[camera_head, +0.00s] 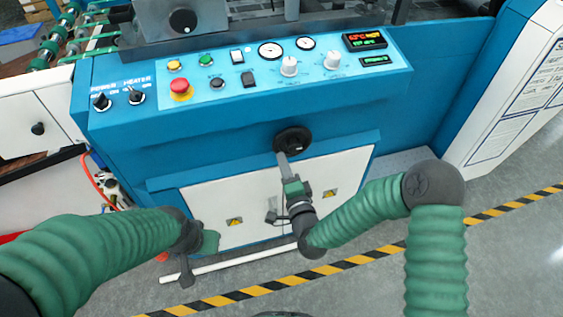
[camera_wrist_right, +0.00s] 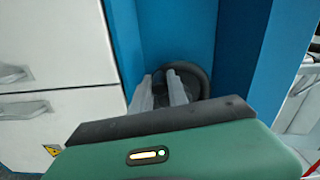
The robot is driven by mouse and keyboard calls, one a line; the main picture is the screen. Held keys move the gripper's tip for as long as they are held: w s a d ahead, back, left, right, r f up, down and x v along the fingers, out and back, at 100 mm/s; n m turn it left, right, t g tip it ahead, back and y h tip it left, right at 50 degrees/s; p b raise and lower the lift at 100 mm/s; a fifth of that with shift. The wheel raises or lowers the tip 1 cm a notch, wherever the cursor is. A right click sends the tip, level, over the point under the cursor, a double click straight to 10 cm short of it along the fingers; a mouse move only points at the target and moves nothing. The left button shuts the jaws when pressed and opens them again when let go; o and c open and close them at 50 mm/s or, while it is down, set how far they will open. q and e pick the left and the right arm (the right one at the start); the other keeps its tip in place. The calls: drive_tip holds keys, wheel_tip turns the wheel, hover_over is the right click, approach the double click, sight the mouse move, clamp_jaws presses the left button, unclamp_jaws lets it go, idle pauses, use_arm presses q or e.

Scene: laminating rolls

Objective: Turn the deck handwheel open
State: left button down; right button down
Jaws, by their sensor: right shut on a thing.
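The deck handwheel (camera_head: 293,141) is a round black wheel on the blue front of the machine, below the control panel. My right gripper (camera_head: 283,160) reaches up to its lower left side and is shut on it. In the right wrist view, the two grey fingers (camera_wrist_right: 161,92) are at the rim of the dark wheel (camera_wrist_right: 200,77), and the green gripper body hides the lower part of the scene. My left gripper (camera_head: 186,272) hangs low at the left, away from the wheel; its fingers are too unclear to read.
The control panel (camera_head: 225,100) above the wheel carries a red emergency button (camera_head: 180,87), knobs, gauges and a display. White cabinet doors (camera_head: 240,195) are below. A white rail (camera_head: 235,265) is near the floor, and striped tape (camera_head: 265,289) crosses the open floor.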

drive_tip(key=w+d+f+n, duration=0.1)
drive_tip(key=d+n, duration=0.5)
drive_tip(key=n, duration=1)
drive_tip(key=shift+w+f, duration=0.4)
drive_tip(key=shift+f, duration=0.25)
drive_tip(key=shift+d, duration=0.2)
drive_tip(key=c, duration=1.3)
unclamp_jaws()
drive_tip(key=shift+w+r, duration=0.1)
